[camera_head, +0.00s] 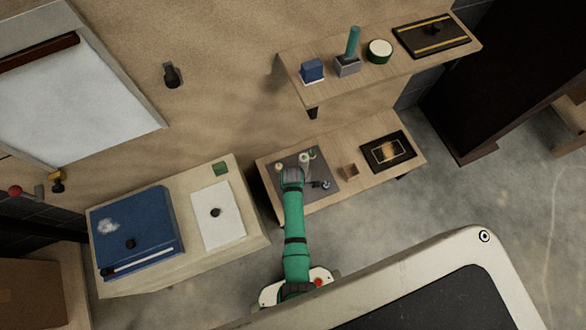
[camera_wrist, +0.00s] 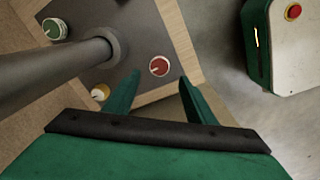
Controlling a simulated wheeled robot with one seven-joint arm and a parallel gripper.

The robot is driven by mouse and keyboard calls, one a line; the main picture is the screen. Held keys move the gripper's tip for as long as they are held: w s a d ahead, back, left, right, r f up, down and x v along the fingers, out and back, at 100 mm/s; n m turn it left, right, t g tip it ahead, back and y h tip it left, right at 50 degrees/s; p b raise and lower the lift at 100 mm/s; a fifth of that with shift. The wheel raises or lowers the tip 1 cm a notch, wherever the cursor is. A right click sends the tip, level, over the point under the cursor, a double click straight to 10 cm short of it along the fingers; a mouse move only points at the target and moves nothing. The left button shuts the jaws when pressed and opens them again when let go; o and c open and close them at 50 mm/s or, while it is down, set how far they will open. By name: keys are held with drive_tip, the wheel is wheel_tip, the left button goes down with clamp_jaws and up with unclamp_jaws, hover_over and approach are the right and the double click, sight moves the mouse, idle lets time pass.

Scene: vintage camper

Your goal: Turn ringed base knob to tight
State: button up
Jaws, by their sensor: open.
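In the wrist view a red knob (camera_wrist: 159,67) with a pale rim and pale pointer line sits on a dark grey plate (camera_wrist: 139,22). My gripper (camera_wrist: 160,76) is open, its green fingers on either side of the red knob in this view; I see no contact. A green knob (camera_wrist: 54,29) with a white rim and pointer is at upper left. A yellow knob (camera_wrist: 99,92) is partly hidden beside the left finger. A grey post (camera_wrist: 60,73) rises from a round base on the plate. I cannot tell which knob is the ringed base one.
In the head view the plate (camera_head: 325,167) lies on a low wooden table (camera_head: 370,134). A shelf (camera_head: 411,68) with several items hangs behind. Another table (camera_head: 247,223) stands left.

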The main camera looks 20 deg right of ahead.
drive_tip(key=f, duration=0.8)
drive_tip(key=shift+w+d+f, duration=0.1)
drive_tip(key=shift+w+f, duration=0.1)
drive_tip(key=shift+f, duration=0.05)
drive_tip(key=c, duration=1)
